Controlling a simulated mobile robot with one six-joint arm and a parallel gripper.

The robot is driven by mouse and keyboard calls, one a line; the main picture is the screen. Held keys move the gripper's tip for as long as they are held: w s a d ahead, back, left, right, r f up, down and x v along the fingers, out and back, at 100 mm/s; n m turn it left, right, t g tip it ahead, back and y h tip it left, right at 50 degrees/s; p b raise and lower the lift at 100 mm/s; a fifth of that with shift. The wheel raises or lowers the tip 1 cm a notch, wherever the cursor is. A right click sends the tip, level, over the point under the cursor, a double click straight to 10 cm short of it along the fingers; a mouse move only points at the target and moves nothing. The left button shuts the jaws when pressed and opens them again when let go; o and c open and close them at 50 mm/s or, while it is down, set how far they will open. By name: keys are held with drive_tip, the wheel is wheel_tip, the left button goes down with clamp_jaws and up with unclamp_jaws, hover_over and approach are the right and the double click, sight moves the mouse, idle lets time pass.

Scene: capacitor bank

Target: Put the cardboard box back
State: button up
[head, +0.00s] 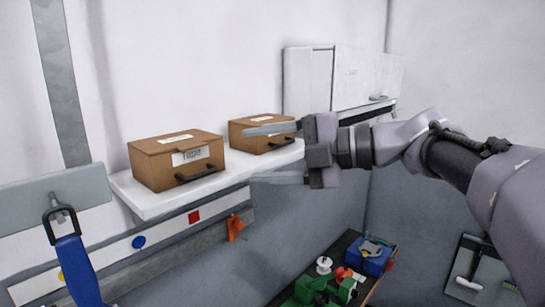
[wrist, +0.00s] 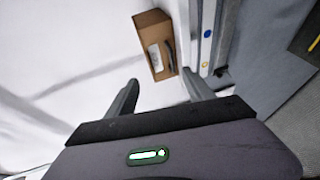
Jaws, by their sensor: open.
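Two brown cardboard boxes with white labels and dark front handles sit on a white wall shelf (head: 155,207). The nearer box (head: 175,162) is at the left, with "Tapa"-like lettering that is hard to read. The farther box (head: 248,140) is to its right. My gripper (head: 250,155) is open and empty, pointing left; its upper finger overlaps the farther box in the head view. I cannot tell whether it touches. In the wrist view one box (wrist: 152,48) shows beyond my open fingers (wrist: 162,85); which one is unclear.
A white wall cabinet (head: 345,80) is behind my arm. Below the shelf is a strip with coloured marks (head: 138,242) and an orange clip (head: 235,227). A blue-handled tool (head: 75,265) hangs at left. A low dark table (head: 340,250) holds several items, including a blue box (head: 371,260).

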drive_tip(key=s+d+f+m+h, duration=0.4)
drive_tip(key=s+f+m, duration=0.3)
drive_tip(key=m, duration=0.5)
drive_tip(key=s+d+f+m+h, duration=0.4)
drive_tip(key=s+f+m, duration=0.4)
drive_tip(key=f+m, duration=0.3)
drive_tip(key=s+d+f+m+t+h, duration=0.1)
drive_tip(key=s+d+f+m+h, duration=0.3)
drive_tip(key=s+f+m, duration=0.3)
wheel_tip(320, 180, down, 3)
drive_tip(key=m+h, duration=0.1)
drive_tip(key=m, duration=0.4)
drive_tip(key=shift+s+d+m, duration=0.3)
drive_tip(key=shift+d+m, duration=0.1)
wheel_tip(320, 180, down, 37)
drive_tip(key=b, duration=3.7)
